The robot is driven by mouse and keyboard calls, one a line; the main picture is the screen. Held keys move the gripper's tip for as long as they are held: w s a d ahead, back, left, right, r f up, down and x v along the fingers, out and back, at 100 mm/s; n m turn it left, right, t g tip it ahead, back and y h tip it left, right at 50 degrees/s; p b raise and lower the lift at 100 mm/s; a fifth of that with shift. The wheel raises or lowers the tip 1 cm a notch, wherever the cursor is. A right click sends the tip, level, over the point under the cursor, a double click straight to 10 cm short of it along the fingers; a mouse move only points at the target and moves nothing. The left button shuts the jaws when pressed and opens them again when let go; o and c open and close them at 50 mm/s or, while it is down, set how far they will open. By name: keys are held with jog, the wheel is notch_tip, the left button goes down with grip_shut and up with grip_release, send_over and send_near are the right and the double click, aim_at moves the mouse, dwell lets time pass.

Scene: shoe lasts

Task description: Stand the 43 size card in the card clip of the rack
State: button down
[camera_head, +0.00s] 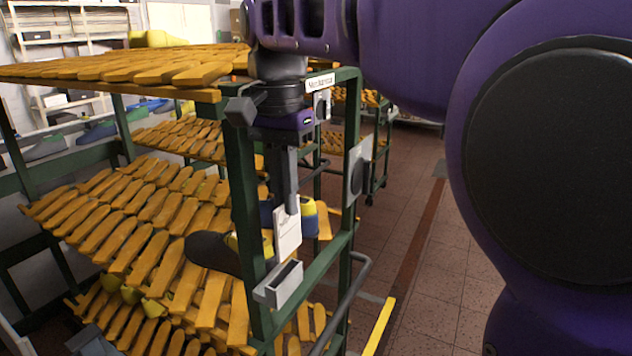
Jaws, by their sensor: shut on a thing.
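A white card (287,237) hangs upright below my gripper (291,208). The gripper points straight down and is shut on the card's upper end. Any number on the card is too small to read. The card clip (279,284), a pale grey block with a dark slot, is fixed to the front of the green rack (240,180). The card's lower edge shows just above and behind the slot in the picture. I cannot tell whether it touches the clip or is over the slot.
Slatted orange shelves (140,215) fill the rack. A dark shoe last (212,252) and a yellow and blue one (309,218) sit behind the card. A grey handle rail (345,305) runs right of the clip. The tiled floor (430,260) at right is clear.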

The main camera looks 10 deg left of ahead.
aim_at(279, 217)
jog(key=shift+s+a+f+b, duration=0.1)
jog(key=shift+a+f+b, duration=0.15)
jog(key=shift+f+b, duration=0.5)
jog(key=shift+a+f+b, duration=0.25)
jog(key=shift+f+b, duration=0.45)
jog(key=shift+f, duration=0.05)
jog(key=shift+f, duration=0.25)
jog(key=shift+f, duration=0.1)
